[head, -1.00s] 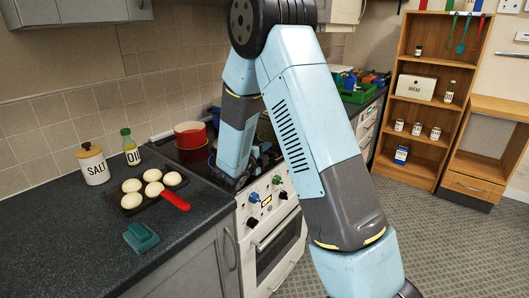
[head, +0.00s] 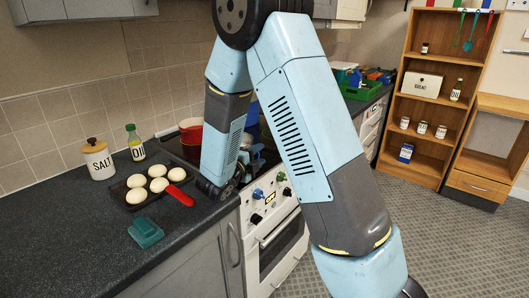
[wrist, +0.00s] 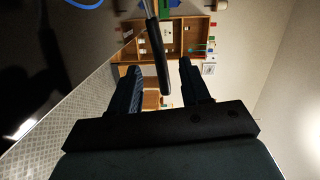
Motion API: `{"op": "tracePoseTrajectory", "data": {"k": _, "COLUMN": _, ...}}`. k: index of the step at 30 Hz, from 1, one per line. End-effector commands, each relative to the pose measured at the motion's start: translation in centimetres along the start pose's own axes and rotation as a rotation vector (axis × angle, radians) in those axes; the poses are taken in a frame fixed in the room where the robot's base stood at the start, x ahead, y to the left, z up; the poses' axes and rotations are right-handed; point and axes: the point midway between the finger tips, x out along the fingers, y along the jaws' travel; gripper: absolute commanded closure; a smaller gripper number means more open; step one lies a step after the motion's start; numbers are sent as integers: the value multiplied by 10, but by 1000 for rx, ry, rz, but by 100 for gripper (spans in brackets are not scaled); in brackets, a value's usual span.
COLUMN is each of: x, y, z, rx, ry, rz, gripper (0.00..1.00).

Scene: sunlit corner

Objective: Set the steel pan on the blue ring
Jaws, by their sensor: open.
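In the wrist view, my gripper (wrist: 160,66) is open. A dark handle with a steel stem, seemingly the steel pan's handle (wrist: 158,60), reaches down between its two fingers, with gaps on both sides. I cannot tell whether it lies at fingertip depth. The pan's body is not clear in either view. A blue curved strip, part of the blue ring (wrist: 86,3), shows at the top left of the wrist view on a dark surface. In the head view, my arm comes down over the hob's front left and hides the ring and most of the gripper.
A red pot (head: 191,131) stands at the back left of the hob.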

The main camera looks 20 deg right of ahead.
Motion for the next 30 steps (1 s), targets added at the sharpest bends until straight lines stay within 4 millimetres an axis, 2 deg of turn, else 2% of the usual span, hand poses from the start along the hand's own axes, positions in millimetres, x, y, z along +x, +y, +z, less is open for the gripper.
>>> {"op": "tracePoseTrajectory", "data": {"k": 3, "x": -20, "y": 0, "z": 0, "rx": 0, "ry": -3, "rz": -1, "gripper": 53}}
{"op": "tracePoseTrajectory", "data": {"k": 7, "x": -32, "y": 0, "z": 0, "rx": -1, "ry": -2, "rz": 0, "gripper": 53}}
{"op": "tracePoseTrajectory", "data": {"k": 11, "x": -38, "y": -2, "z": -2, "rx": 11, "ry": 6, "rz": 3, "gripper": 53}}
{"op": "tracePoseTrajectory", "data": {"k": 14, "x": -35, "y": -9, "z": -15, "rx": 81, "ry": 46, "rz": 22, "gripper": 53}}
{"op": "tracePoseTrajectory", "data": {"k": 17, "x": -28, "y": -22, "z": -41, "rx": 230, "ry": 132, "rz": 60, "gripper": 53}}
{"op": "tracePoseTrajectory", "data": {"k": 22, "x": -22, "y": -44, "z": -101, "rx": 591, "ry": 334, "rz": 130, "gripper": 53}}
{"op": "tracePoseTrajectory", "data": {"k": 30, "x": -36, "y": -63, "z": -183, "rx": 1198, "ry": 679, "rz": 182, "gripper": 53}}
